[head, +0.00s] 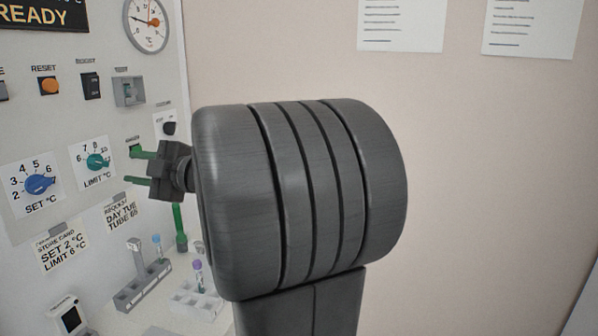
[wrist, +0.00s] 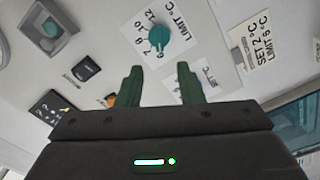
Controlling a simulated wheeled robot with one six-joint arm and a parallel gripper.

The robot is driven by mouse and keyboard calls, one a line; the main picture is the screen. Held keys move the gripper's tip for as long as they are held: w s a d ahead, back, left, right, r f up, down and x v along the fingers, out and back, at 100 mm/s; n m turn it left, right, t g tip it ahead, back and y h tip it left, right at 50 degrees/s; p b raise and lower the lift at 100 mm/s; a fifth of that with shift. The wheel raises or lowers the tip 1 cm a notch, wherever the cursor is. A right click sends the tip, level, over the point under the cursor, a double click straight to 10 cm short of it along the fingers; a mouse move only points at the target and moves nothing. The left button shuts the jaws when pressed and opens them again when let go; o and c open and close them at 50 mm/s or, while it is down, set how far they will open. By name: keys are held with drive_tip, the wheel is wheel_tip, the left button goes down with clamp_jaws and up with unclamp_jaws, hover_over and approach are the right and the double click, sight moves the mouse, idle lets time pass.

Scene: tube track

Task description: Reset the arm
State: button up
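My gripper (head: 130,168) points left at the white control panel in the head view. In the wrist view its two green fingers (wrist: 160,72) stand apart with nothing between them. The teal LIMIT knob (wrist: 159,36) lies beyond the fingertips in the wrist view. In the head view the knob (head: 96,161) is left of the gripper and slightly higher, and the fingers appear clear of it. The blue SET knob (head: 39,184) sits farther left. My arm's large grey link hides part of the panel and bench.
An orange RESET button (head: 49,86), a black switch (head: 91,86) and a round gauge (head: 146,22) are on the panel. Below stand a grey tube rack (head: 143,284) and a pale rack (head: 196,301) with tubes. The wall at right holds only papers.

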sight(99, 160)
drive_tip(key=x, duration=1)
drive_tip(key=shift+s, duration=0.1)
drive_tip(key=shift+r+m+p, duration=0.25)
drive_tip(key=shift+m+p, duration=0.25)
drive_tip(key=shift+p, duration=0.4)
drive_tip(key=m+p, duration=0.2)
drive_tip(key=m, duration=0.1)
drive_tip(key=m+p, duration=0.3)
drive_tip(key=shift+w+d+r+m, duration=0.1)
drive_tip(key=shift+w+r+m, duration=0.1)
drive_tip(key=shift+m, duration=0.1)
drive_tip(key=m+p, duration=0.4)
drive_tip(key=m, duration=0.1)
drive_tip(key=shift+w, duration=0.15)
drive_tip(key=m+p, duration=0.2)
drive_tip(key=m, duration=0.1)
drive_tip(key=shift+w+d+f, duration=0.1)
drive_tip(key=shift+f, duration=0.05)
drive_tip(key=shift+f+m, duration=0.1)
drive_tip(key=shift+m, duration=0.2)
